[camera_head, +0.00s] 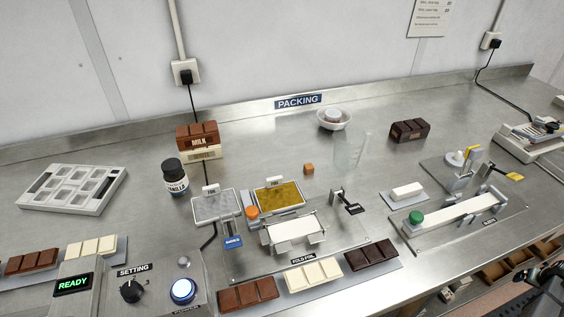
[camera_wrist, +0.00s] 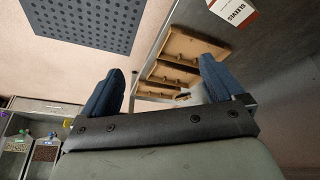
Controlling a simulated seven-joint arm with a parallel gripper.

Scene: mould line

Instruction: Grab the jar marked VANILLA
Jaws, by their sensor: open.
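The dark jar (camera_head: 175,177) with a black lid stands upright on the steel bench, left of centre in the head view. Its white label is partly readable as VANILLA. My gripper (camera_wrist: 162,90) shows in the wrist view with two blue fingers spread apart and nothing between them. It is far from the jar, beyond the bench's front edge. Part of my arm shows at the lower right corner of the head view (camera_head: 545,290). The jar is not in the wrist view.
The silver foil tray (camera_head: 215,206) is close in front, right. A white mould (camera_head: 73,190) lies to the left. The SETTING panel (camera_head: 133,270) is nearer the front. Bare steel lies left of the jar.

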